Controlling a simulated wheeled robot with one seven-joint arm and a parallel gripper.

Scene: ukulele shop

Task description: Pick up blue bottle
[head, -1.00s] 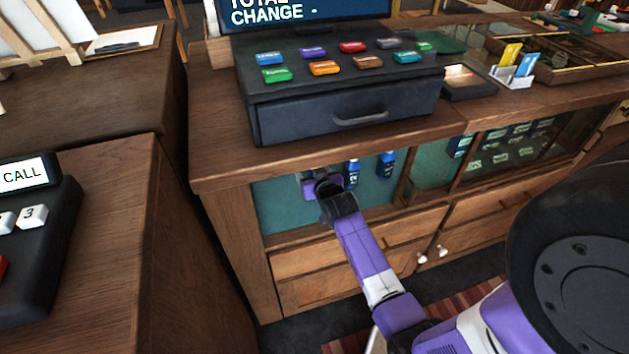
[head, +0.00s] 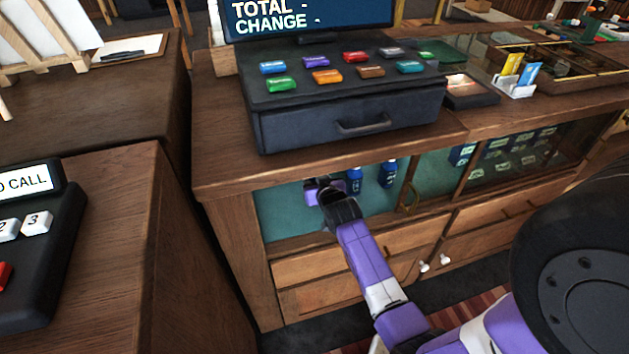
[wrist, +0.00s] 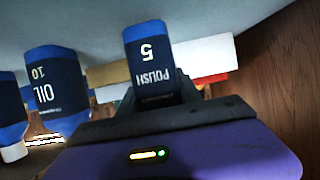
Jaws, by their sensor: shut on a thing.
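A blue bottle marked POLISH (wrist: 150,62) is between the fingers of my gripper (wrist: 157,96) in the wrist view, and the gripper is shut on it. In the head view my gripper (head: 322,188) reaches into the open front of the counter, under the top, and hides the held bottle. A second blue bottle marked OIL (wrist: 48,90) stands apart to the left in the wrist view. Part of another blue bottle (wrist: 10,112) shows at the left edge. Two blue bottles (head: 355,179) (head: 388,174) show right of my gripper in the head view.
The wooden counter top (head: 225,150) overhangs my gripper, with a dark cash drawer (head: 345,125) on it. A wooden side wall (wrist: 275,80) is close on the right in the wrist view. Drawers (head: 340,262) lie below the opening, and glass-fronted shelves (head: 510,150) are to the right.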

